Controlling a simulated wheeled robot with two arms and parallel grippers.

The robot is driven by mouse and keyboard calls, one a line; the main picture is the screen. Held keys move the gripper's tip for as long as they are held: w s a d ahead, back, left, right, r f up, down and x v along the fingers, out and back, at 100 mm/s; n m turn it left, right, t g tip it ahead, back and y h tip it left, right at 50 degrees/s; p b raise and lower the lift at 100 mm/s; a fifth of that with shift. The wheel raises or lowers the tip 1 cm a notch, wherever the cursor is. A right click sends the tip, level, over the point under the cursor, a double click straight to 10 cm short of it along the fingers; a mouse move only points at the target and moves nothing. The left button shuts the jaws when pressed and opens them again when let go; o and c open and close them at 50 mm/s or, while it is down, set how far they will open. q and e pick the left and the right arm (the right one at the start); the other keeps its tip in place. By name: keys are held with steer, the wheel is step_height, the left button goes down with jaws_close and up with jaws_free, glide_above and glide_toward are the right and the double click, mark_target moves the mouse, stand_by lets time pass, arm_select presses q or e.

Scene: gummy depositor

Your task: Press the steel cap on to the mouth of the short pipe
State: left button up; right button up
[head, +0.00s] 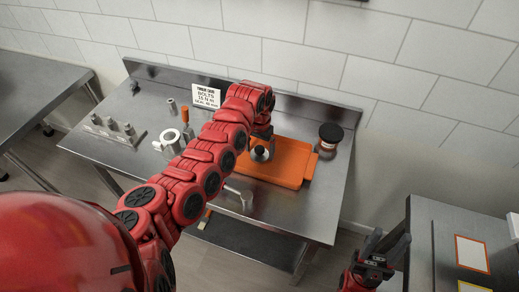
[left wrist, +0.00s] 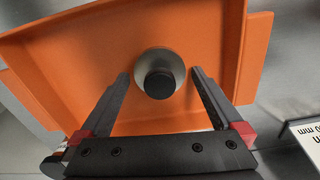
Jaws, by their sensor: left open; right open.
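The steel cap (head: 256,156), a grey disc with a black knob, lies in the orange tray (head: 290,176). It also shows in the left wrist view (left wrist: 146,60), knob toward the camera. My left gripper (left wrist: 160,76) is open, with one finger on either side of the cap in that view and gaps to both. In the head view my left gripper (head: 262,137) is over the tray, partly hidden by its arm. A steel pipe piece (head: 240,192) is at the table's front; I cannot tell surely that it is the short pipe. My right gripper (head: 376,252) is open and empty, off the table.
A steel ring-shaped part (head: 169,141) and a small cylinder (head: 171,106) stand left of my arm. A rack with steel pegs (head: 112,130) is at the far left. A sign (head: 206,96) stands at the back, and a black-lidded jar (head: 330,136) is at the right.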

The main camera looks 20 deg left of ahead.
mark_target(259, 148)
arm_select(q)
steer(key=shift+f, duration=0.35)
steer(key=c, duration=1.3)
steer(key=shift+w+r+b, duration=0.15)
steer(key=shift+r+b, duration=0.25)
steer(key=shift+r, duration=0.1)
step_height(259, 148, up, 8)
steer(key=b, duration=0.2)
steer(key=shift+b, duration=0.3)
steer(key=shift+r, duration=0.6)
steer(key=o, duration=0.9)
jaws_close()
